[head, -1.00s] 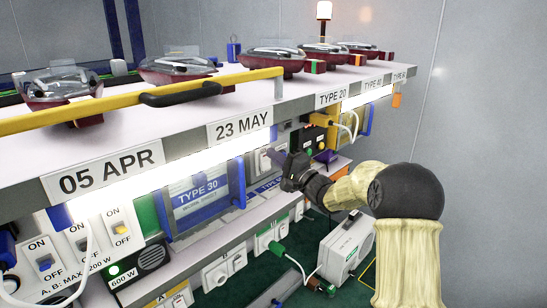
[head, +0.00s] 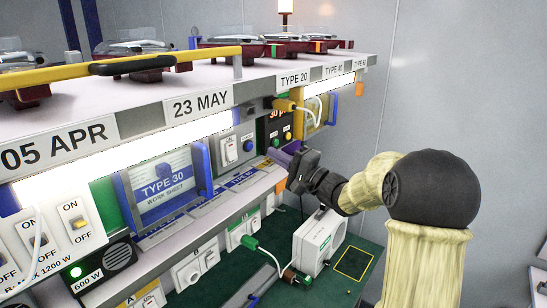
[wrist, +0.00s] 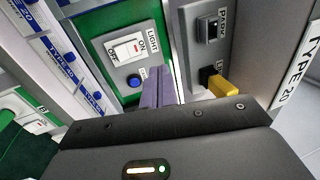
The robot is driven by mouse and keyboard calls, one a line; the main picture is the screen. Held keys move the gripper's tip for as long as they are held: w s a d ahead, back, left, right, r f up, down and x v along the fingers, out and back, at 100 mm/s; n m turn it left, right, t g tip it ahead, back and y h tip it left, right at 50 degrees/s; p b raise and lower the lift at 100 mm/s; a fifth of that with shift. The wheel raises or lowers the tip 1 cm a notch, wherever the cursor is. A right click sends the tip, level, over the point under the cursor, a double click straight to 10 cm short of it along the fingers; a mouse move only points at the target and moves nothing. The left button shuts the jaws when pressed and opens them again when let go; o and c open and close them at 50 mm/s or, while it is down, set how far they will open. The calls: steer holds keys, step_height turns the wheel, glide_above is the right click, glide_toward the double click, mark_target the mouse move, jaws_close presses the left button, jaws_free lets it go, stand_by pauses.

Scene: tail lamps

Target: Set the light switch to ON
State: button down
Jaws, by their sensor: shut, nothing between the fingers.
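The light switch (wrist: 128,46) is a white plate with a white rocker and a red mark, labelled LIGHT, ON and OFF, on a green panel. Its rocker position is too small to tell for sure. It also shows in the head view (head: 229,150) under the shelf. My gripper (wrist: 157,84) has its purple fingers together and empty. In the wrist view the fingertips are below and right of the plate, apart from the rocker. In the head view my gripper (head: 277,155) is right of the switch plate.
A blue button (wrist: 133,80) sits just below the switch. A yellow plug (wrist: 219,87) is in a grey panel to the right. In the head view, the shelf (head: 215,85) overhangs the panels, and a blue-handled TYPE 30 frame (head: 165,185) stands left of the switch.

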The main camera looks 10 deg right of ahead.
steer(key=s+d+f+n+g+h+b, duration=0.1)
steer(key=s+d+f+g+h, duration=0.15)
steer(key=f+h, duration=0.5)
steer(key=s+d+f+n+g+h+b, duration=0.15)
steer(key=s+f+h, duration=0.3)
steer(key=f, duration=0.55)
steer(key=s+a+f+n+g, duration=0.1)
steer(key=s+f+n+g, duration=0.1)
steer(key=s, duration=0.5)
steer(key=s+a+f+n+g+h+b, duration=0.1)
steer(key=s+f+n+g, duration=0.1)
steer(key=s+f+g, duration=0.2)
steer(key=s+f+n+g+h, duration=0.1)
steer(key=s+f, duration=0.4)
steer(key=s, duration=0.5)
steer(key=shift+s+a+f+n+g, duration=0.4)
steer(key=shift+n+g, duration=0.5)
steer(key=shift+n, duration=0.15)
steer(key=shift+w, duration=0.15)
